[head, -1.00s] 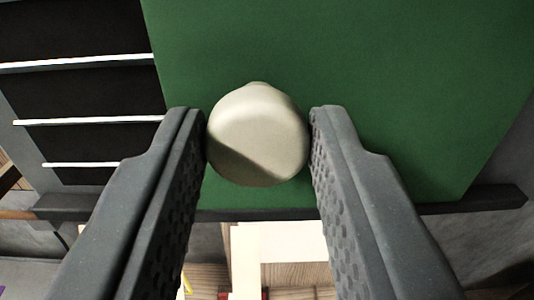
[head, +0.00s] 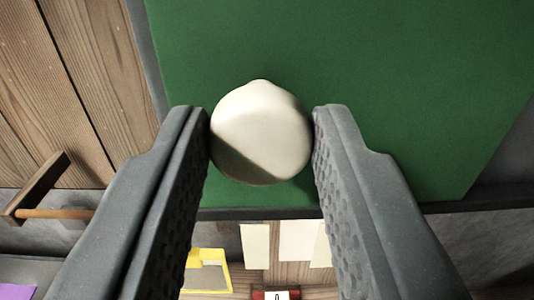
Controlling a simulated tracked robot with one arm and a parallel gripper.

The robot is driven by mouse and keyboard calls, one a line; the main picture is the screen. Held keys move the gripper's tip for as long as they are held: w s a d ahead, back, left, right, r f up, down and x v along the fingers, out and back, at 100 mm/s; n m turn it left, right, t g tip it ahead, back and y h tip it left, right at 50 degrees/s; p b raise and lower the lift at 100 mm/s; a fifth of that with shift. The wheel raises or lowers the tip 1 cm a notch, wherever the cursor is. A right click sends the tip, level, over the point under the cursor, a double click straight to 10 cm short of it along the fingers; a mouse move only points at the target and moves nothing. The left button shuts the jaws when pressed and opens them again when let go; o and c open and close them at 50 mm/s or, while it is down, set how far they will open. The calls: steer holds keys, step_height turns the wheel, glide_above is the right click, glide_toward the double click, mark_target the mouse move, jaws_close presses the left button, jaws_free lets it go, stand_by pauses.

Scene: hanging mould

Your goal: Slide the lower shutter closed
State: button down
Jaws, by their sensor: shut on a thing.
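The green shutter panel (head: 350,60) fills most of the head view, from the upper middle to the right. A round cream knob (head: 262,135) stands out from it. My gripper (head: 262,130) is shut on the knob, with one dark textured finger on its left side and one on its right. The panel's left edge lies along a thin grey frame strip (head: 150,60). No dark slatted opening shows beside that edge. A dark rail (head: 250,213) runs under the panel's lower edge.
A wooden plank wall (head: 75,75) lies left of the frame strip. A wooden bracket (head: 40,185) with a rod is at the lower left. Below the rail are pale sheets (head: 256,245), a yellow frame (head: 196,290) and a purple item (head: 25,270).

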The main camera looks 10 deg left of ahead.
steer(key=shift+a, duration=0.2)
steer(key=c, duration=1.2)
jaws_free()
steer(key=shift+o, duration=0.7)
steer(key=shift+a, duration=0.15)
steer(key=shift+s, duration=0.1)
steer(key=s+d+b, duration=0.2)
steer(key=s, duration=1.1)
steer(key=shift+s, duration=0.25)
